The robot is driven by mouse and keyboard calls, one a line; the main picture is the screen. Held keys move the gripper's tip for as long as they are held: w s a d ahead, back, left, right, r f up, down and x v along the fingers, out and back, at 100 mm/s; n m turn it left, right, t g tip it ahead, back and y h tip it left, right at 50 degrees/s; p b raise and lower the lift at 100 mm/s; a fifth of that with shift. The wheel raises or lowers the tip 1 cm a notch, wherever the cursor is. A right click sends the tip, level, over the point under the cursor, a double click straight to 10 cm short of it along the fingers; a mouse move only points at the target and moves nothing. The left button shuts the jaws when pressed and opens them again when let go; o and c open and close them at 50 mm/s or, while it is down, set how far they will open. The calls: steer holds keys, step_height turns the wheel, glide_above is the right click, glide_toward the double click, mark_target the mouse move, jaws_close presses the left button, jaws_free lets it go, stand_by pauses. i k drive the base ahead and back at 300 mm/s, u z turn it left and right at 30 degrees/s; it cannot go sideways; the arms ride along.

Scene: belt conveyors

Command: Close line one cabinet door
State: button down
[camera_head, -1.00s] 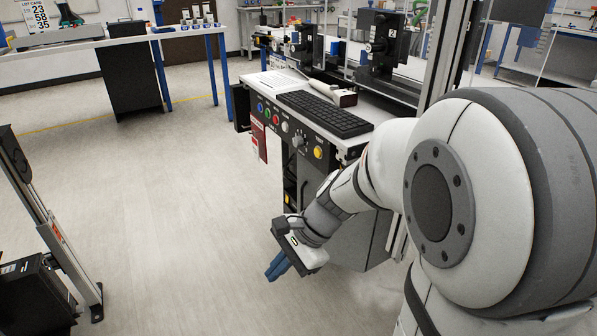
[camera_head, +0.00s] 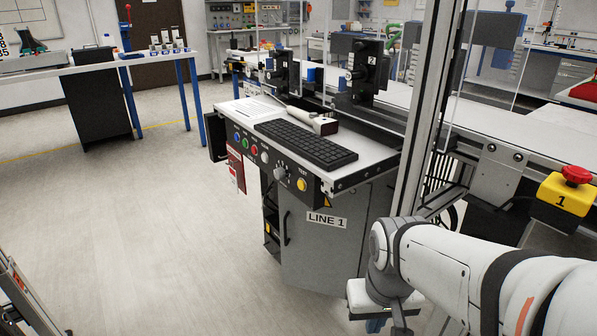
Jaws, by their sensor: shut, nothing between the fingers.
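The line one cabinet stands under the console at centre. Its grey door (camera_head: 316,256) has a dark handle near its left edge. The door looks open, as the dark cabinet interior (camera_head: 270,218) shows to the left of that edge; how far it is swung is hard to judge. A "LINE 1" label (camera_head: 326,220) shows near the top of the grey panel. My gripper (camera_head: 376,325) is at the bottom edge, right of the door, with blue fingers pointing down and partly cut off. It is shut and empty, and I see no clear contact with the door.
The console (camera_head: 374,172) bears a keyboard (camera_head: 306,143) and a scanner-like tool (camera_head: 312,122). A metal post (camera_head: 415,120) rises beside it. A yellow stop box (camera_head: 561,202) with a red button is at right. The floor (camera_head: 130,235) at left is clear.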

mark_target(321, 249)
steer(key=z, duration=0.5)
steer(key=k, duration=1.05)
steer(key=u, duration=1.4)
steer(key=i, duration=1)
steer(key=u, duration=0.05)
